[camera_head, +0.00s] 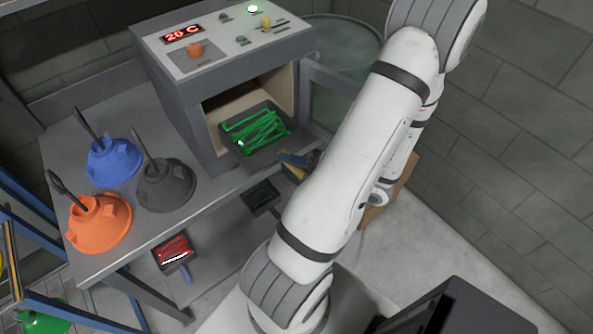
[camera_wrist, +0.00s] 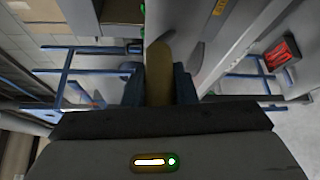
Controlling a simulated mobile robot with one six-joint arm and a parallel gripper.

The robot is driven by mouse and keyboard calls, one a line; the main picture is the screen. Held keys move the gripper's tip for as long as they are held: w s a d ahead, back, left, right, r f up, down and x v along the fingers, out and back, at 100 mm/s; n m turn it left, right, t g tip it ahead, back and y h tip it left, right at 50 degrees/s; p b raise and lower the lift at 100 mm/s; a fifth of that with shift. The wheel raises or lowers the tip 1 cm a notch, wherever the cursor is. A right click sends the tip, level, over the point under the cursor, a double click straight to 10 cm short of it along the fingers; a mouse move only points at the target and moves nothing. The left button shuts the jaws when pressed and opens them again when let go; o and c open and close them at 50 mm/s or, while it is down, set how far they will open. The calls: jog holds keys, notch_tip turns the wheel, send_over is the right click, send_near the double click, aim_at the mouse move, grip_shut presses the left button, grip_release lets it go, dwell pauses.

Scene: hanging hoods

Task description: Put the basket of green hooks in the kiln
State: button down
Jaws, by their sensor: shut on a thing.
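The basket (camera_head: 266,151) of green hooks (camera_head: 256,131) is dark grey and sits at the kiln's open mouth, partly inside the chamber in the head view. The kiln (camera_head: 178,85) is a grey box on the table, its display reading 20 C. Its door (camera_head: 338,95) stands open on the right. My gripper (camera_head: 294,160) is at the basket's near right side, partly hidden by my arm. In the wrist view my gripper (camera_wrist: 158,88) is shut on a tan handle (camera_wrist: 158,70), which appears to be the basket's. I cannot tell whether the basket touches the chamber floor.
Blue (camera_head: 114,160), black (camera_head: 166,185) and orange (camera_head: 99,222) hoods stand on the table (camera_head: 195,200) to the left. A basket of red hooks (camera_head: 173,252) and an empty-looking black basket (camera_head: 261,197) are lower down. A greenish drum (camera_head: 345,45) stands behind the door.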

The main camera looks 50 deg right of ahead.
jog(key=shift+w+d+b, duration=0.75)
jog(key=shift+w+d, duration=0.3)
jog(key=shift+w, duration=3.25)
jog(key=shift+w+d+b, duration=0.75)
jog(key=shift+w+d, duration=0.25)
jog(key=shift+w, duration=3.25)
jog(key=shift+w+d+b, duration=0.75)
jog(key=shift+w+d, duration=0.3)
jog(key=shift+w, duration=3.25)
jog(key=shift+w+f, duration=0.15)
jog(key=shift+f, duration=0.1)
jog(key=shift+f+b, duration=0.7)
jog(key=shift+f, duration=0.25)
jog(key=c, duration=1.1)
grip_release()
jog(key=shift+f, duration=0.1)
